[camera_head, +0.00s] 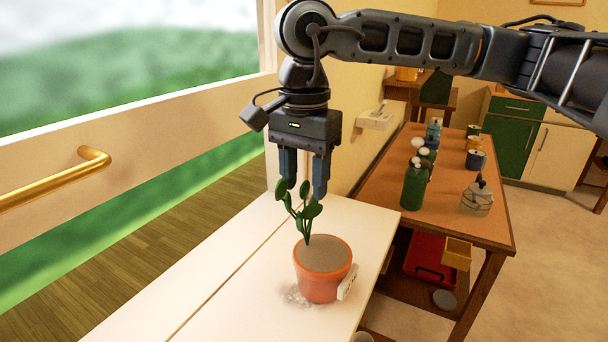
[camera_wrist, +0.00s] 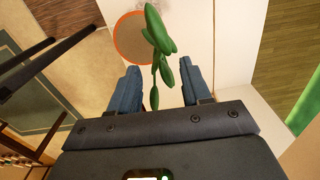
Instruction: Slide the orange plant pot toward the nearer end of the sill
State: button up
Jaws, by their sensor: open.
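The orange plant pot (camera_head: 318,285) stands upright on the pale sill (camera_head: 222,300), near its right edge. It holds brown soil and a small green plant (camera_head: 304,214) leaning to the left. A small white label sits against the pot's right side. My gripper (camera_head: 304,190) points down above and behind the pot, open and empty, with its fingers close to the plant's upper leaves. In the wrist view the plant's leaves (camera_wrist: 160,45) show between and beyond my open fingers (camera_wrist: 158,88), and part of the pot (camera_wrist: 128,52) shows past them. I cannot tell whether the fingers touch the leaves.
A window frame with a brass handle (camera_head: 60,180) is at the left. A wooden table (camera_head: 385,180) to the right carries a green bottle (camera_head: 413,186), a glass jar (camera_head: 478,197) and several cans. The sill's front left part is clear.

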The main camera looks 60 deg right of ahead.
aim_at(304, 217)
jog(key=shift+f+p, duration=0.65)
jog(key=shift+f, duration=3.2)
grip_shut()
